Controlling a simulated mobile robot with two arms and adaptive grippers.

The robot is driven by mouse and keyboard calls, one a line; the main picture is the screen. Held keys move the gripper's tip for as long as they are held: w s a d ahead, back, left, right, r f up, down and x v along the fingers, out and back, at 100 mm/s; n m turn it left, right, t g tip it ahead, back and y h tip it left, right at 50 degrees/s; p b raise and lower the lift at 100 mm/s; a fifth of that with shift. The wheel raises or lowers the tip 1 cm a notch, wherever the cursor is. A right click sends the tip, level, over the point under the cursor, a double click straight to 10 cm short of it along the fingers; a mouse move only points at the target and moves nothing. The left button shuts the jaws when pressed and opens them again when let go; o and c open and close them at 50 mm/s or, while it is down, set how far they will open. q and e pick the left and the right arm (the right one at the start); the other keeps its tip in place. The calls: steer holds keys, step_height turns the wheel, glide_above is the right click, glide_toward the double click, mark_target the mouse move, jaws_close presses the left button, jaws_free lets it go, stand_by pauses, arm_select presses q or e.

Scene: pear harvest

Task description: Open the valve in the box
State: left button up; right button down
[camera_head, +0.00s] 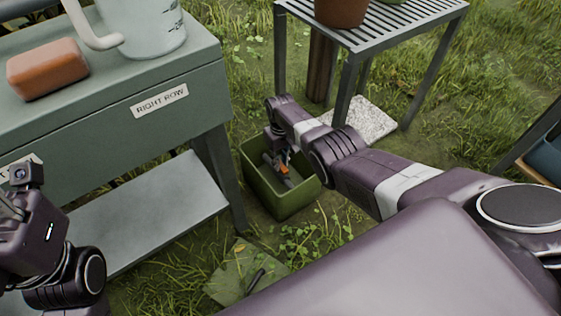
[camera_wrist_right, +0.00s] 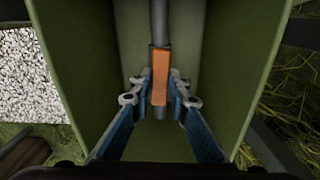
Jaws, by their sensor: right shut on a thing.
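The green box (camera_head: 299,199) stands open-topped on the grass in the head view. Its green walls (camera_wrist_right: 76,60) surround the wrist view. My right gripper (camera_head: 279,160) reaches down into it. Inside, a grey pipe (camera_wrist_right: 159,22) carries an orange valve handle (camera_wrist_right: 160,62), which also shows as a small orange patch in the head view (camera_head: 282,170). In the right wrist view my right gripper's fingertips (camera_wrist_right: 160,92) are closed on the orange handle, one on each side. My left wrist shows at the head view's left edge, but its fingers are out of sight.
A green table (camera_head: 95,120) labelled "RIGHT ROW" stands left of the box, bearing an orange-brown block (camera_head: 47,68) and a pale watering can (camera_head: 150,25). A slatted stand (camera_head: 385,25) with a pot (camera_head: 340,10) is behind. A pale speckled slab (camera_head: 362,118) lies under it.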

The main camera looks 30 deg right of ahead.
mark_target(280, 164)
steer(key=shift+n, duration=0.5)
steer(key=c, duration=1.8)
jaws_free()
steer(key=shift+c, duration=0.2)
steer(key=shift+r, duration=0.1)
step_height(280, 164, up, 12)
